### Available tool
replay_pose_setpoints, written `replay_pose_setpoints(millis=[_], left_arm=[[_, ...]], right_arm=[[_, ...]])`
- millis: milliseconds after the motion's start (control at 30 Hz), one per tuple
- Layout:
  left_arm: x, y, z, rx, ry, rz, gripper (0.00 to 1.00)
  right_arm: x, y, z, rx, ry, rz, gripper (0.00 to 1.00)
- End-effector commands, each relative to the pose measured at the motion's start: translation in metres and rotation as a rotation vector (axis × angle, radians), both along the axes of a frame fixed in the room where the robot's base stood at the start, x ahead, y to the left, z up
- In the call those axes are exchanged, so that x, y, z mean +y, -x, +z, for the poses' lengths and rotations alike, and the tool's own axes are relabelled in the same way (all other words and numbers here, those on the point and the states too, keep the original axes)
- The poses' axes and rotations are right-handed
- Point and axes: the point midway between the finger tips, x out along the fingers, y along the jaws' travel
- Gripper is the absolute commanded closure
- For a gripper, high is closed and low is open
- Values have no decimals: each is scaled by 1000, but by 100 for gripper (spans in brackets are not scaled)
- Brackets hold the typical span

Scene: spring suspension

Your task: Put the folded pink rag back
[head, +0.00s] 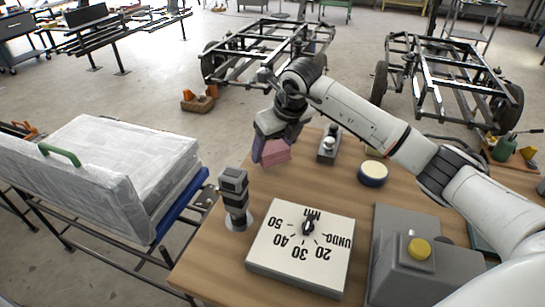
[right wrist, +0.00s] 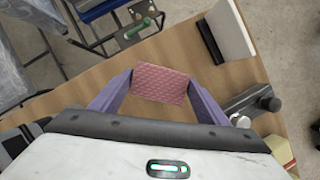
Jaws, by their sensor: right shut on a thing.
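The folded pink rag (head: 277,153) is near the far left edge of the wooden table (head: 340,190). My right gripper (head: 270,150) is shut on it, with one purple finger on each side. In the right wrist view the rag (right wrist: 162,84) spans the space between the two purple fingertips (right wrist: 160,88), with table wood around it. I cannot tell whether its underside touches the table. My left gripper is not in view.
A white dial box (head: 275,250), a dark upright device (head: 234,190) and a grey box with a yellow button (head: 392,275) stand nearer. A round tin (head: 373,174) and a grey metal fixture (head: 328,150) are right of the rag. Table between rag and dial box is clear.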

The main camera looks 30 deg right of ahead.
Motion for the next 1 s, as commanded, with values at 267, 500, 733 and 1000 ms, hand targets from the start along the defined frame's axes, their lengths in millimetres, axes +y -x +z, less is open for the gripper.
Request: replay_pose_setpoints(millis=[267,500,733,1000], left_arm=[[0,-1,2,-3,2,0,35],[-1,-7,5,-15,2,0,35],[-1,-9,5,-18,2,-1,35],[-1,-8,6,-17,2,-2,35]], right_arm=[[0,1,-35,3,-1,0,67],[0,0,-37,0,-1,1,67],[0,0,-39,1,0,1,11],[0,0,-38,1,0,1,11]])
